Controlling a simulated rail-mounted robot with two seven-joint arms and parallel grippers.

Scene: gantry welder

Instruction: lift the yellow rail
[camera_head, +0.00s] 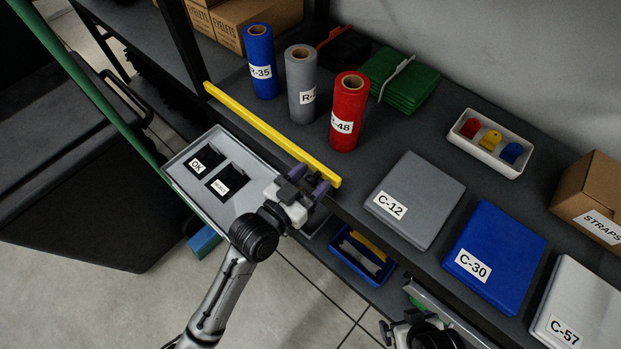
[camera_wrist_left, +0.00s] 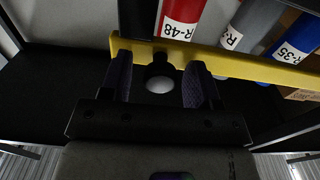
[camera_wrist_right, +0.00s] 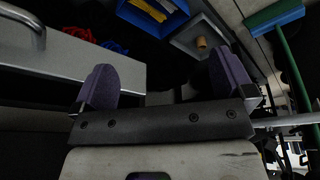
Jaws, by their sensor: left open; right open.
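The yellow rail (camera_head: 268,131) lies along the left front edge of the dark shelf, running from upper left to lower right. My left gripper (camera_head: 310,181) is open at the rail's near right end. In the left wrist view the rail (camera_wrist_left: 255,66) crosses just beyond both spread fingertips (camera_wrist_left: 160,70); I cannot tell whether they touch it. My right gripper (camera_head: 386,333) is low at the bottom of the head view, below the shelf edge and away from the rail. In the right wrist view its fingers (camera_wrist_right: 165,80) are apart with nothing between them.
Blue (camera_head: 260,62), grey (camera_head: 301,85) and red (camera_head: 348,112) rolls stand behind the rail. Flat cases, including C-12 (camera_head: 415,199) and C-30 (camera_head: 494,258), lie to the right. A grey tray (camera_head: 235,207) sits left of my left gripper. A blue bin (camera_head: 347,262) is below.

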